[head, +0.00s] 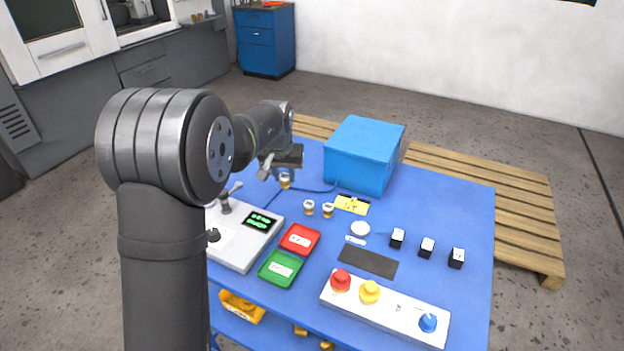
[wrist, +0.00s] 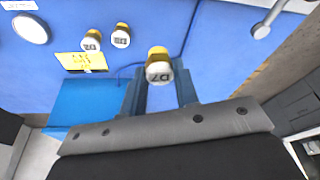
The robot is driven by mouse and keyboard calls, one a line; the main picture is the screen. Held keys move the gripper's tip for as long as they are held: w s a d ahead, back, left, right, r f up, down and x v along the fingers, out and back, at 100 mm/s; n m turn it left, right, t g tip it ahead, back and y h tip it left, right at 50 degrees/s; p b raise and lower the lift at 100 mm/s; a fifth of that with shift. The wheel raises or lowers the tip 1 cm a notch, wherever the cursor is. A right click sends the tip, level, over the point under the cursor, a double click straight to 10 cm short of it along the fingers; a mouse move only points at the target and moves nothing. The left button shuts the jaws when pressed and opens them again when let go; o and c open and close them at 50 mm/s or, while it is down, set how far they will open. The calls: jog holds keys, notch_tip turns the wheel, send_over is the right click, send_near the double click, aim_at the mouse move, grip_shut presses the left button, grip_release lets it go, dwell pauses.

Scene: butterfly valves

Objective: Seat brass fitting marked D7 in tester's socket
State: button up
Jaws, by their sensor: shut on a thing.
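A brass fitting with a white cap marked D7 (wrist: 158,70) sits between the two fingers of my gripper (wrist: 160,88), cap facing the wrist camera. My gripper is shut on it. In the head view my gripper (head: 284,168) is at the back of the blue table, left of the blue box, with the fitting (head: 285,181) just below it. I cannot tell whether the fitting touches the table. The tester (head: 238,252) is a pale grey box with a lit green display (head: 260,221) and a lever (head: 226,198), front left of the gripper. I cannot make out its socket.
Two more capped brass fittings (head: 309,207) (head: 328,210) stand beside a yellow note (head: 352,204). A blue box (head: 364,153) stands behind them. A red tray (head: 300,239) and a green tray (head: 281,268) lie right of the tester. A button panel (head: 388,314) is at the front.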

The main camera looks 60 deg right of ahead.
jog(key=shift+w+a+f+n+t+y, duration=0.15)
jog(key=shift+w+a+f+n, duration=1.05)
jog(key=shift+w, duration=2.45)
jog(key=shift+w+a+f+n+t+y, duration=0.15)
jog(key=shift+w+a+f, duration=0.5)
jog(key=shift+w+a, duration=2.15)
jog(key=shift+w+a+f+n+t, duration=0.1)
jog(key=shift+w+a+f+n, duration=0.75)
jog(key=shift+w, duration=3.6)
jog(key=shift+x, duration=1.1)
jog(key=shift+s+a, duration=0.1)
jog(key=shift+s, duration=0.1)
jog(key=o, duration=1.5)
jog(key=shift+r, duration=0.1)
notch_tip(320, 180, up, 7)
jog(key=shift+r, duration=0.15)
